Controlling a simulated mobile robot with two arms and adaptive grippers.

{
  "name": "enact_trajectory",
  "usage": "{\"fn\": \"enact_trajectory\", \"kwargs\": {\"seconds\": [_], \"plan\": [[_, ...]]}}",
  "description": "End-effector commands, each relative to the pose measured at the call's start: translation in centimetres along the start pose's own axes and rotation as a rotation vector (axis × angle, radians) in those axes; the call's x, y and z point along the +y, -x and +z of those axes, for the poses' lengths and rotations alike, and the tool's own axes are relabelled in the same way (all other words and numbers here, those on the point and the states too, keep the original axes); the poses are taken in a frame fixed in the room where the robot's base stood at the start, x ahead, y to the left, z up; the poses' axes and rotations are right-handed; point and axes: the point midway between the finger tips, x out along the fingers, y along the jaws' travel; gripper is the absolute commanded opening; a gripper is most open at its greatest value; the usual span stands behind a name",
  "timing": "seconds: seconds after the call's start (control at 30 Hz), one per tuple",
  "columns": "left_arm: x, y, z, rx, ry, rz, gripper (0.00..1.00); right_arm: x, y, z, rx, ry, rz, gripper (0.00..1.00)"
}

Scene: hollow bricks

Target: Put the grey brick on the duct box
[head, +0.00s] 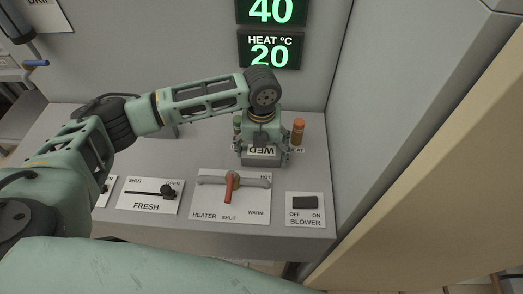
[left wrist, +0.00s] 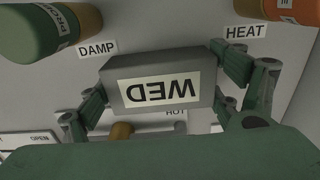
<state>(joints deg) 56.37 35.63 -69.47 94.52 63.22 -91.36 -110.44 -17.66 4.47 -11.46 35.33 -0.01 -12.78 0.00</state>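The grey brick (head: 262,152) carries a white label reading WED, upside down in the head view. It also shows in the left wrist view (left wrist: 152,68), between my fingers. My left gripper (head: 264,158) points down over the grey control bench and has a finger against each end of the brick; it also shows in the left wrist view (left wrist: 160,88). I cannot tell whether the brick touches the surface below. No part is marked as the duct box, so I cannot tell which it is. My right gripper is not in view.
The bench (head: 318,185) has a FRESH slider (head: 168,190), a red HEATER lever (head: 229,188) and a BLOWER switch (head: 305,202) along its front. An orange cylinder (head: 298,131) stands right of the gripper; a green one (left wrist: 45,30) is by the DAMP label. A wall rises at right.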

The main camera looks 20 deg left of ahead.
Motion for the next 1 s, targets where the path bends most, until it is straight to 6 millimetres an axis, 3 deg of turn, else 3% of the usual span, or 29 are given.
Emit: {"fn": "enact_trajectory", "kwargs": {"seconds": [0.17, 0.63, 0.77, 1.0], "plan": [[0.0, 0.0, 0.0, 0.001, 0.000, 0.000, 1.00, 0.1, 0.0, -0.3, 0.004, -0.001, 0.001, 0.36], [0.0, 0.7, 0.0, 0.000, 0.000, -0.001, 1.00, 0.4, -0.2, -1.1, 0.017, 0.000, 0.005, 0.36], [0.0, 2.8, 0.1, -0.004, 0.000, -0.003, 1.00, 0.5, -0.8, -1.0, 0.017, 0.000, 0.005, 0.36], [-0.1, 8.0, 0.1, -0.004, 0.000, -0.003, 1.00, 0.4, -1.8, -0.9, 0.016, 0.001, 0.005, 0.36]]}}
